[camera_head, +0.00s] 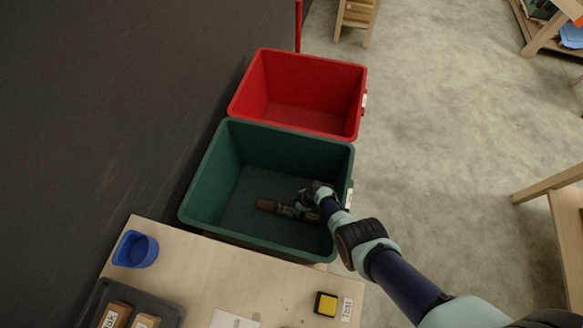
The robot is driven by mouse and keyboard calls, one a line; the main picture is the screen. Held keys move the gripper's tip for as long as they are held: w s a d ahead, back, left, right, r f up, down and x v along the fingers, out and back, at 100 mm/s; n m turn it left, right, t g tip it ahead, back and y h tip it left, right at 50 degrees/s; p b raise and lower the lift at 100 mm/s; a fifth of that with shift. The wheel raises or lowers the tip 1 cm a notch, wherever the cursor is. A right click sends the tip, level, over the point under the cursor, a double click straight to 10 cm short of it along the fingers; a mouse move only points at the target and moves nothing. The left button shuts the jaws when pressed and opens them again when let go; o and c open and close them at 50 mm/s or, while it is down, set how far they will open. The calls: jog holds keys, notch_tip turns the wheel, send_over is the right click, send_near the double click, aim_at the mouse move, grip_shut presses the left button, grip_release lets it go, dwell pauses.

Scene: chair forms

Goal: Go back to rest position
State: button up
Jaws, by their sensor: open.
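My gripper (291,210) reaches over the front right wall of the green bin (205,175) and points down to the left inside its outline. Its fingers are small and dark in this view. A brown block-like piece (266,205) shows just left of the fingertips, above or on the bin floor. I cannot tell whether it touches the fingers. My arm comes in from the lower right.
An empty red bin (313,130) stands behind the green one. Open floor lies to the right.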

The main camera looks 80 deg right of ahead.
jog(key=shift+s+r, duration=0.15)
jog(key=shift+r, duration=0.15)
dwell(0.5)
